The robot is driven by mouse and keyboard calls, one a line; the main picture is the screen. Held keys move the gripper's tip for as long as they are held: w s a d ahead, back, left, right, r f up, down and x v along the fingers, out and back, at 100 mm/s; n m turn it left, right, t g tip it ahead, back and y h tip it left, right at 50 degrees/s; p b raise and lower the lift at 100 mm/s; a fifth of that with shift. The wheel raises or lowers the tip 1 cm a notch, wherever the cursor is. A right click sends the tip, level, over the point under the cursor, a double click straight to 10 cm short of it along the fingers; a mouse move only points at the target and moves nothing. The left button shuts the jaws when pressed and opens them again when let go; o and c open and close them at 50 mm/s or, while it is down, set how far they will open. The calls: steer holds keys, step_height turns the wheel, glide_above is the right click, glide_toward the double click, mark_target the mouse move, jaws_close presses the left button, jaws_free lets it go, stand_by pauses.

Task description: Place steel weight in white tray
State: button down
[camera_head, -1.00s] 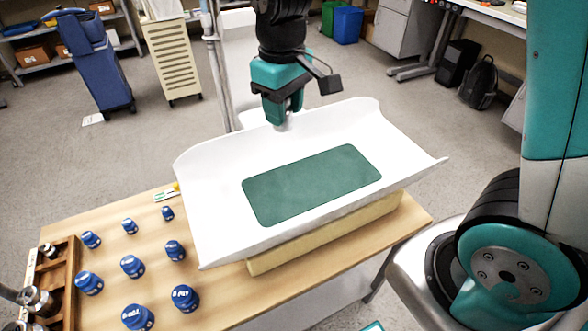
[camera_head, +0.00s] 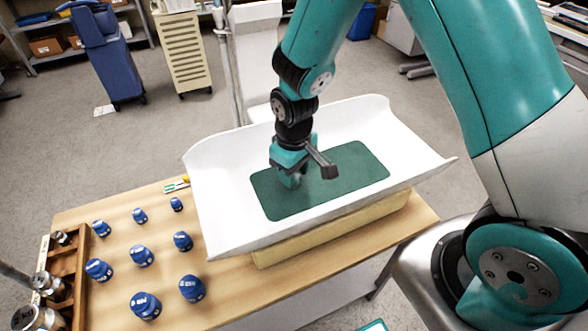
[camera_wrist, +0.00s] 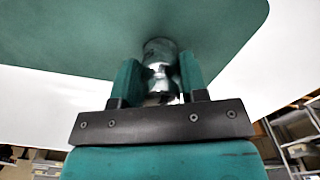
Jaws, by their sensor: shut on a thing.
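My gripper (camera_head: 291,180) is over the left part of the green mat in the white tray in the head view. In the wrist view my gripper (camera_wrist: 160,80) has its two green fingers shut on a shiny steel weight (camera_wrist: 160,62). The weight's far end is close to the green mat (camera_wrist: 85,30); I cannot tell whether it touches. In the head view the weight is mostly hidden by the fingers. The white tray (camera_head: 222,215) is a wide curved pan with raised sides, and the green mat (camera_head: 350,170) lies flat in it.
The tray rests on a cream block (camera_head: 330,232) on a wooden table (camera_head: 225,300). Several blue weights (camera_head: 142,256) stand left of the tray. A wooden rack (camera_head: 78,270) with steel weights (camera_head: 48,285) is at the far left. The mat's right part is clear.

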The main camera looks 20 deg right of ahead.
steer(key=shift+f, duration=0.15)
steer(key=c, duration=0.7)
jaws_free()
steer(key=shift+o, duration=0.2)
step_height(320, 180, up, 13)
steer(key=s+a+r+y, duration=0.1)
steer(key=s+r, duration=0.2)
steer(key=s, duration=0.3)
steer(key=s+a+r+n+y, duration=0.1)
steer(key=s+a+r, duration=0.1)
steer(key=s, duration=0.4)
steer(key=s+a+r+y, duration=0.1)
steer(key=s+r+y, duration=0.1)
steer(key=s+r, duration=0.3)
steer(key=shift+s+a+n+b, duration=0.35)
steer(key=shift+s+n+b, duration=0.05)
steer(key=shift+s, duration=0.45)
